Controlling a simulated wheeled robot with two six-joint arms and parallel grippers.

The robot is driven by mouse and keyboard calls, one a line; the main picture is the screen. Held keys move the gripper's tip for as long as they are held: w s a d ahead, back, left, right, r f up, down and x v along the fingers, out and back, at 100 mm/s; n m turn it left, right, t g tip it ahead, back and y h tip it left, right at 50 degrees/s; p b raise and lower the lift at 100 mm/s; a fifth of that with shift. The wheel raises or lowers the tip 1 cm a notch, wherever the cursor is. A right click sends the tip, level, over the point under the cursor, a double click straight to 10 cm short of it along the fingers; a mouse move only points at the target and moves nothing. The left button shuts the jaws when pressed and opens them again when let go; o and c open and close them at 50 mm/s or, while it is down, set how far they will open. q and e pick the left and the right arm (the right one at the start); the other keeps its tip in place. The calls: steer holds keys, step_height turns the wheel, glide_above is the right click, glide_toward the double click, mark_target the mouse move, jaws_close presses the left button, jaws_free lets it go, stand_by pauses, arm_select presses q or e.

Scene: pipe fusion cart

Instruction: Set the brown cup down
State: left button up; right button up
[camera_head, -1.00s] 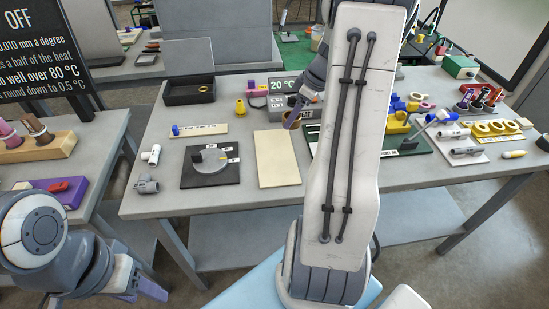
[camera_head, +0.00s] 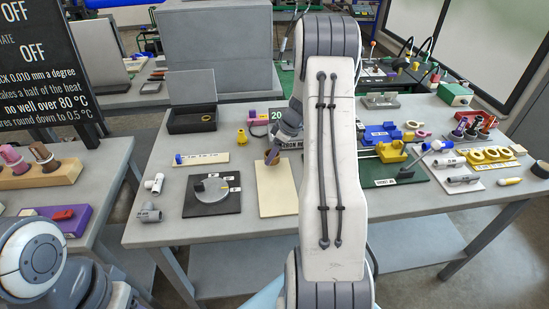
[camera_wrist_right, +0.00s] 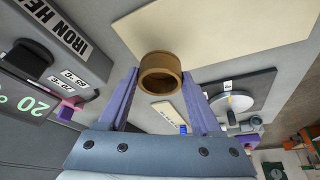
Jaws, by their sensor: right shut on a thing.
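The brown cup (camera_wrist_right: 160,83) is a short, round ring-like cup between the two purple fingers of my right gripper (camera_wrist_right: 161,78) in the wrist view. The gripper is shut on it. In the head view my right gripper (camera_head: 273,150) holds the cup (camera_head: 271,158) over the far part of the cream board (camera_head: 279,194). I cannot tell whether the cup touches the board.
A black dial plate (camera_head: 211,204) lies left of the cream board. Grey and white pipe fittings (camera_head: 150,213) sit at the left edge. The board's front part is clear.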

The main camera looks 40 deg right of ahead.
mark_target(274, 160)
step_height(274, 160, down, 3)
steer(key=shift+s, duration=0.1)
steer(key=shift+f, duration=0.15)
steer(key=o, duration=1.4)
